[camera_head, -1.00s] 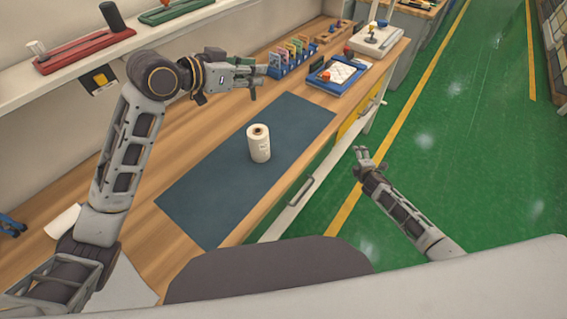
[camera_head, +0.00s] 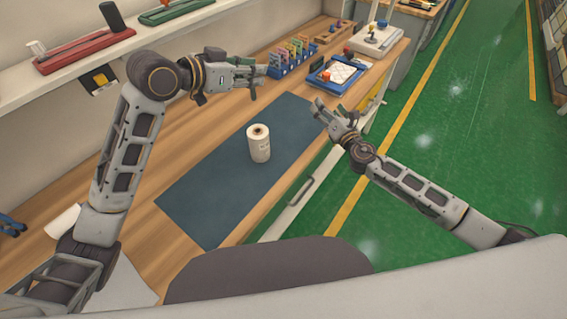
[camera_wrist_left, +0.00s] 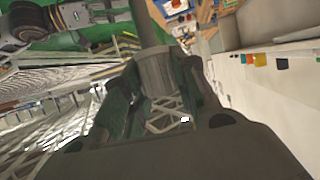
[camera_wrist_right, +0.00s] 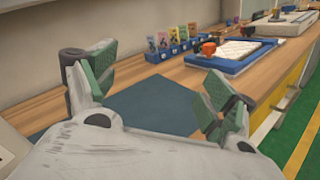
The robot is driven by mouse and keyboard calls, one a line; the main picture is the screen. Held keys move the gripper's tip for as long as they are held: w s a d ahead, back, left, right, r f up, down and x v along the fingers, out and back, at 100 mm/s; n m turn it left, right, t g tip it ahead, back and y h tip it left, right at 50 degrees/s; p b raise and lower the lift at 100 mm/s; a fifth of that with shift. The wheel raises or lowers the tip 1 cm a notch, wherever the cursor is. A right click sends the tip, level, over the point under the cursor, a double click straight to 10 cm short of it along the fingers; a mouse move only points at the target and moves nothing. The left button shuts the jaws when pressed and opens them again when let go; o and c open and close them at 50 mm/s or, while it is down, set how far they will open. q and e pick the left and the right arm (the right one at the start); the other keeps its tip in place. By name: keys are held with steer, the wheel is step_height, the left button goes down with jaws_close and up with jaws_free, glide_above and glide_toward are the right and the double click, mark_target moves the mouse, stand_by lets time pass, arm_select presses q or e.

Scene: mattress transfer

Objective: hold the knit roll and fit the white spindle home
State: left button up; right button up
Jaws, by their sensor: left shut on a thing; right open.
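A white roll (camera_head: 259,145) with a dark core in its top stands upright on the blue mat (camera_head: 205,205); I take it for the knit roll. My left gripper (camera_head: 260,80) is high beyond the roll. In the left wrist view it is shut on a grey cylinder (camera_wrist_left: 157,75) with a dark rod running out of it; I cannot tell whether this is the spindle. My right gripper (camera_head: 328,106) is open and empty near the table's front edge, right of the roll. Its spread fingers show in the right wrist view (camera_wrist_right: 163,78).
Coloured upright pieces in a blue rack (camera_head: 290,60) and a blue-framed tray (camera_head: 335,77) stand at the table's far end. A shelf at the left bears a red holder (camera_head: 85,52). A white item (camera_head: 62,220) lies at the near left. The mat around the roll is clear.

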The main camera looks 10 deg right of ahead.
steer(key=s+a+r+n+y, duration=0.2)
steer(key=s+a+r+n, duration=0.1)
steer(key=a+n, duration=0.15)
steer(key=n+g+y, duration=0.3)
steer(key=n+y, duration=0.2)
steer(key=n, duration=0.1)
glide_toward(258, 142)
steer(key=f, duration=0.1)
steer(key=w+f, duration=0.1)
steer(key=w+d+f, duration=0.1)
steer(key=f, duration=0.1)
steer(key=shift+d+f, duration=0.1)
steer(key=shift+w, duration=0.25)
steer(key=shift+x, duration=5.9)
steer(key=shift+s, duration=0.1)
steer(key=shift+c, duration=0.4)
steer(key=c, duration=1.2)
steer(key=o, duration=1.2)
